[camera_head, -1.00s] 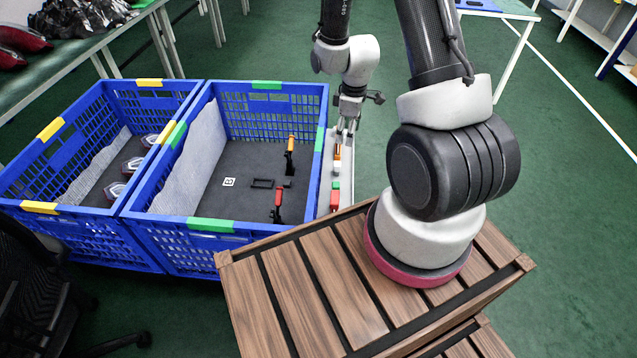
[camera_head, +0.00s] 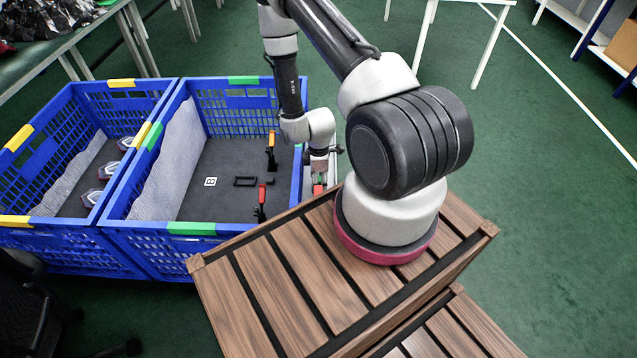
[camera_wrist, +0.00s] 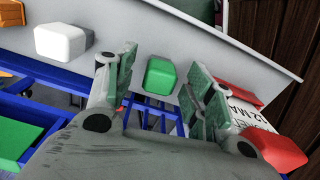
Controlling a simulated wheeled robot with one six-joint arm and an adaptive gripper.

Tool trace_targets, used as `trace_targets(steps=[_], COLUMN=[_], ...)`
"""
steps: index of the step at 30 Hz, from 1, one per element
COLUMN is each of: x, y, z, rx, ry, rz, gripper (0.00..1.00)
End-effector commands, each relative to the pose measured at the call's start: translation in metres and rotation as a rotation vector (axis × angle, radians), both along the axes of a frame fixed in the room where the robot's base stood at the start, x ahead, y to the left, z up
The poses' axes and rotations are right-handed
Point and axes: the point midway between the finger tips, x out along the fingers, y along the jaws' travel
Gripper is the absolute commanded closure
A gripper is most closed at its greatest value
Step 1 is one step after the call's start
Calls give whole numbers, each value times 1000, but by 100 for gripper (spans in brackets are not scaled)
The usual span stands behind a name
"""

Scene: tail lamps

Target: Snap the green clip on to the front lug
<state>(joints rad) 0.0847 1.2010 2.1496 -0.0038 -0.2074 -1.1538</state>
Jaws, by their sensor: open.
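The green clip (camera_wrist: 160,76) shows in the wrist view as a small rounded green block on a pale grey strip (camera_wrist: 215,45). My gripper (camera_wrist: 162,84) is open, with one finger on each side of the clip; I cannot tell whether either touches it. In the head view my gripper (camera_head: 320,172) is low over the strip beside the blue crate, and the arm hides most of the clip there. I cannot make out the front lug.
A white block (camera_wrist: 60,42) and a red block (camera_wrist: 277,148) lie either side of the clip. The blue crate (camera_head: 188,228) has a grey floor with a printed marker. A second crate (camera_head: 50,245) holds several lamps. A slatted wooden surface (camera_head: 280,290) is in front.

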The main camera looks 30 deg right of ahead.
Motion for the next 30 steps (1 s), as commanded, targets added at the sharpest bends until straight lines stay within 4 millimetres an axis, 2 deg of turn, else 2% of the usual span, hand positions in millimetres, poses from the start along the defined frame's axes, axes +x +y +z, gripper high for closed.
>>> trace_targets(steps=[8, 15, 25, 30], x=[1, 1, 1, 2], y=[0, 0, 0, 0], z=[-4, -4, -3, 12], rx=[0, 0, 0, 0], ry=[-1, -1, -1, -4], rz=[0, 0, 0, 0], gripper=[46, 88, 88, 88])
